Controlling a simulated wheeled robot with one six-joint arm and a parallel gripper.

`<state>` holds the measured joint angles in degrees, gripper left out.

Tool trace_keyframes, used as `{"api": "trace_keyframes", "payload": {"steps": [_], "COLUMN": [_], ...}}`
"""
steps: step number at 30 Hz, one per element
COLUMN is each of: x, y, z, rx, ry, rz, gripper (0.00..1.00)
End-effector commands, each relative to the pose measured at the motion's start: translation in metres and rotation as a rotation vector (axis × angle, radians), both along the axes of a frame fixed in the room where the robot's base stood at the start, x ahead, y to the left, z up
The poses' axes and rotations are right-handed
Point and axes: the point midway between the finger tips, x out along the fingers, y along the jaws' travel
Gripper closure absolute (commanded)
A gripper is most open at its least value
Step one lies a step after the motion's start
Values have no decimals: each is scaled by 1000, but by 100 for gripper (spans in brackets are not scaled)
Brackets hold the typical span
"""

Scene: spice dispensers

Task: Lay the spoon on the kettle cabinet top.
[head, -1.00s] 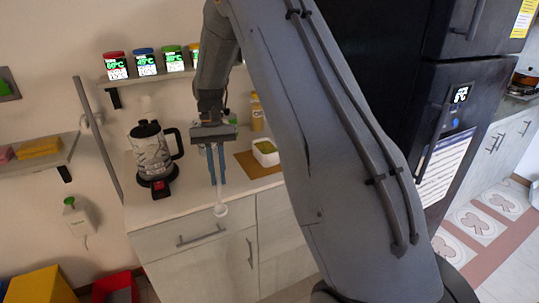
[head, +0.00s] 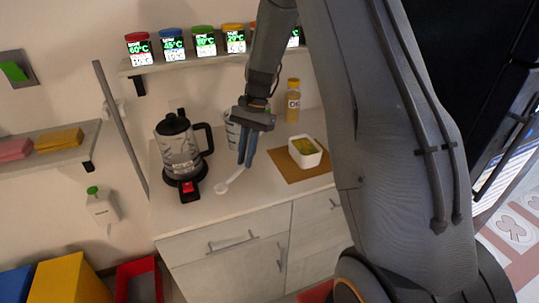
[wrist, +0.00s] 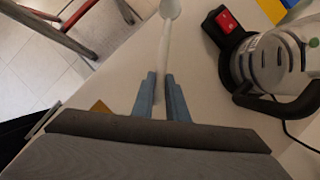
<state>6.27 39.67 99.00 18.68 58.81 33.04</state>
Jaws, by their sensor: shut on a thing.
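The white spoon (head: 234,179) is held by my gripper (head: 246,160), whose blue fingers are shut on its handle. Its bowl points down and to the left, over the kettle cabinet top (head: 225,205) near the front edge. In the wrist view the spoon (wrist: 164,45) runs up from between the fingers (wrist: 160,98), with its bowl at the top edge. The bowl looks close to the surface; I cannot tell whether it touches.
A white bowl of green-yellow contents (head: 305,152) sits on a brown mat (head: 284,168) at the right. A yellow-capped bottle (head: 292,100) and a cup (head: 232,130) stand behind. A shelf with several spice jars (head: 172,45) hangs above. The front middle of the top is clear.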

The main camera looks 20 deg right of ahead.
Motion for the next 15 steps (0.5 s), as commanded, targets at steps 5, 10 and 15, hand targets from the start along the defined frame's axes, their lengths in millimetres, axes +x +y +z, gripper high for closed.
{"api": "trace_keyframes", "payload": {"steps": [5, 10, 15], "x": [-27, -47, -55], "y": [-25, -50, -60], "z": [6, 2, -1], "rx": [-1, -3, -3], "ry": [3, 0, -2], "rz": [-653, -1047, -1184], "gripper": [100, 100, 100]}}
